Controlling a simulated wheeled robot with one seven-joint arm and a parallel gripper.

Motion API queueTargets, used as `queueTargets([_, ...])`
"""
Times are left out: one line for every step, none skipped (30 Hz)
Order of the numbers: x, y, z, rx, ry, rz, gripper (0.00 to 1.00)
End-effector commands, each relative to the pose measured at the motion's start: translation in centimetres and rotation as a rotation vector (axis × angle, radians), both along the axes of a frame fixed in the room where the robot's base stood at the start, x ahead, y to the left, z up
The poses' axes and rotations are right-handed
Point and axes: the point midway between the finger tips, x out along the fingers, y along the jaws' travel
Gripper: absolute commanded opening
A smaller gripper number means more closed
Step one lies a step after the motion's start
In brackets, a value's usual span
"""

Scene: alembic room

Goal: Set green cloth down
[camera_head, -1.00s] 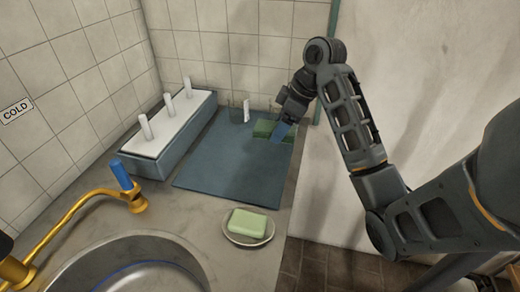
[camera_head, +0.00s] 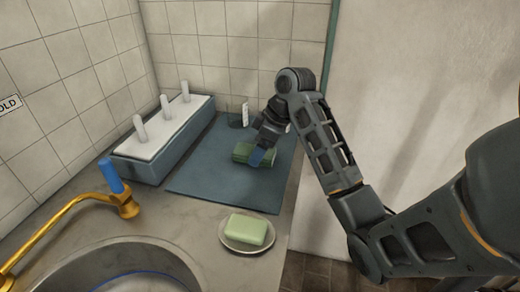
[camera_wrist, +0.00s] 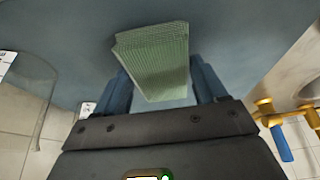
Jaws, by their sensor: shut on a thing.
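The green cloth (camera_head: 242,152) is a folded block over the far right part of the blue mat (camera_head: 212,178). My gripper (camera_head: 262,156) is shut on it, with blue fingers at its right end. In the wrist view the green cloth (camera_wrist: 155,60) sits between the two blue fingers (camera_wrist: 160,88), with the blue mat behind it. I cannot tell whether the cloth touches the mat. The arm hides part of the cloth's right side.
A blue box with a white top and several white pegs (camera_head: 165,125) stands left of the mat. A clear container (camera_head: 240,118) is behind. A soap dish (camera_head: 246,246) with pale green soap, a gold tap (camera_head: 122,204) and a sink (camera_head: 115,270) are in front. The mat's middle is bare.

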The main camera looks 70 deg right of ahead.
Motion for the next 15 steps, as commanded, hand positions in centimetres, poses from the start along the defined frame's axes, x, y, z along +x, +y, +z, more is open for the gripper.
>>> queueTargets([0.01, -0.01, 0.05, -0.001, 0.000, 0.001, 0.37])
queueTargets([0.02, -0.01, 0.06, -0.001, 0.000, 0.001, 0.37])
queueTargets([0.02, -0.01, 0.06, -0.001, 0.000, 0.001, 0.37])
queueTargets([0.01, -0.01, 0.07, -0.001, 0.000, 0.001, 0.37])
queueTargets([0.01, -0.01, 0.05, -0.001, 0.000, 0.001, 0.37])
queueTargets([0.01, 0.00, -0.03, 0.000, 0.000, 0.001, 0.37])
queueTargets([0.01, 0.00, -0.13, 0.000, 0.000, 0.000, 0.37])
queueTargets([0.01, 0.01, -0.23, 0.000, 0.000, 0.000, 0.37])
queueTargets([0.01, 0.01, -0.36, 0.000, 0.000, 0.000, 0.37])
queueTargets([0.00, -0.01, -0.29, 0.000, 0.000, 0.000, 0.73])
queueTargets([0.00, -0.01, -0.25, 0.000, 0.000, 0.000, 0.76])
queueTargets([0.00, -0.01, -0.25, 0.000, 0.000, 0.000, 0.80])
queueTargets([0.00, -0.02, -0.25, 0.000, 0.000, 0.000, 0.83])
queueTargets([-0.01, -0.02, -0.24, 0.000, 0.000, 0.000, 0.86])
queueTargets([-0.01, -0.02, -0.24, 0.000, 0.000, 0.000, 0.89])
